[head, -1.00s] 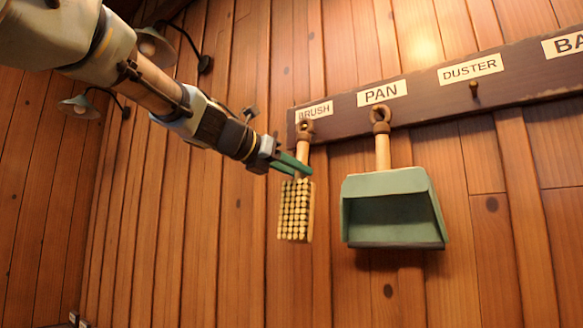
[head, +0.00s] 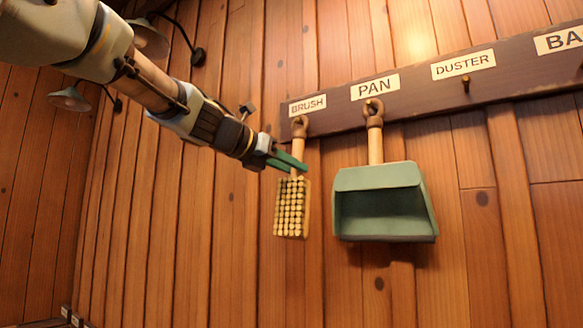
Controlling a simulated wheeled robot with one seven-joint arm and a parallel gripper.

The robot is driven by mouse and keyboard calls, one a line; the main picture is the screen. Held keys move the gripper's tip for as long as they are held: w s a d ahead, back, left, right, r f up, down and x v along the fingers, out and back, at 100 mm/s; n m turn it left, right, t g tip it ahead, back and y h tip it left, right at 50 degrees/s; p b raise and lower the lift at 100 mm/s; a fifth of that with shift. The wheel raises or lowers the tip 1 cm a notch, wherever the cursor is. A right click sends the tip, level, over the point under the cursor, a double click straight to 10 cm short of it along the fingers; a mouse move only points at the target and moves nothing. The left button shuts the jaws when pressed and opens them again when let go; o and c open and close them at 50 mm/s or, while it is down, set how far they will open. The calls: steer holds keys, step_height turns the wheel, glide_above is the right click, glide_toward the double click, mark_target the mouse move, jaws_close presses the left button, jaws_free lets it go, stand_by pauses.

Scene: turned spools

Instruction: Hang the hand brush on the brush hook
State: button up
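The hand brush (head: 291,208) hangs upright, bristles down and facing me, with a pale wooden handle and a brown ring (head: 299,127) at its top. The ring is in front of the dark board, just below the BRUSH label (head: 307,105). The brush hook is hidden behind the ring, so I cannot tell whether the ring is around it. My gripper (head: 291,162) reaches in from the upper left. Its green fingers are shut on the brush handle, below the ring.
A green dustpan (head: 384,203) hangs under the PAN label, close to the right of the brush. The dark board (head: 425,98) carries a bare peg (head: 466,85) under DUSTER. Wall lamps (head: 69,99) are at the left. The plank wall below the brush is clear.

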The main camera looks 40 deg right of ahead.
steer(key=o, duration=0.5)
steer(key=shift+a, duration=0.1)
steer(key=b+v, duration=0.2)
steer(key=v, duration=0.8)
steer(key=shift+a, duration=0.3)
